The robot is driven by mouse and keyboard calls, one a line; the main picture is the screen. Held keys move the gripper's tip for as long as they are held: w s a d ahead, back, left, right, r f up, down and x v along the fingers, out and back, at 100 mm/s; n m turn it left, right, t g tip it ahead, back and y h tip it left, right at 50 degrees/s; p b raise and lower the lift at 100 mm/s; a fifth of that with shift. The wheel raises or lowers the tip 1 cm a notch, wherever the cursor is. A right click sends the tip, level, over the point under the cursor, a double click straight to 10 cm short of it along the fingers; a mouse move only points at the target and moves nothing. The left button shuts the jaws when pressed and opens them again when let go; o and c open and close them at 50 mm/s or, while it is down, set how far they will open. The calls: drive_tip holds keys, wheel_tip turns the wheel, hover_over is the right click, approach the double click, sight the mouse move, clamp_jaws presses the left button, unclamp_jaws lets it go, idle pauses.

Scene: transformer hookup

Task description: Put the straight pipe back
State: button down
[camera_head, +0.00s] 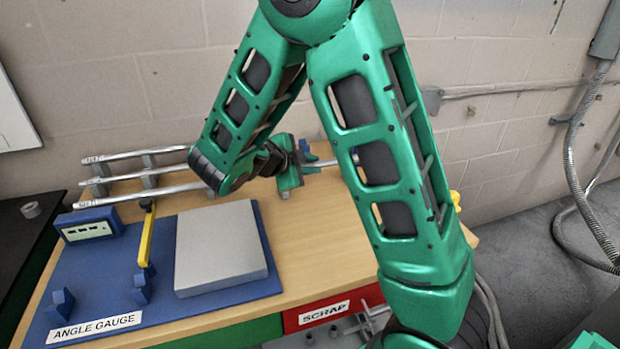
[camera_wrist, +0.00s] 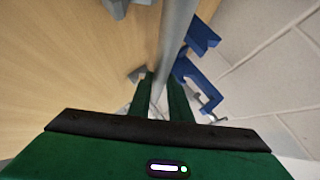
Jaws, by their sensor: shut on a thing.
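My gripper (camera_wrist: 157,88) is shut on a straight grey pipe (camera_wrist: 176,30), which runs between its two green fingers and out of the top of the wrist view. In the head view my gripper (camera_head: 289,176) is low over the back of the wooden bench, partly behind my arm. Three grey pipes (camera_head: 125,156) lie on grey supports at the bench's back left. My arm hides their right parts, so I cannot tell whether one is the held pipe. Blue brackets (camera_wrist: 203,36) stand beside the held pipe in the wrist view.
A blue angle gauge board (camera_head: 110,270) with a grey block (camera_head: 220,246) and yellow lever (camera_head: 145,238) covers the bench's left front. A red bin labelled SCRAP (camera_head: 330,308) is below the front edge. The brick wall (camera_head: 120,70) is close behind the pipes.

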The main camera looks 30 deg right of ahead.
drive_tip(key=shift+d+f, duration=0.15)
drive_tip(key=shift+f, duration=1.9)
drive_tip(key=shift+f, duration=0.3)
drive_tip(key=c, duration=1.6)
unclamp_jaws()
drive_tip(key=shift+c, duration=0.2)
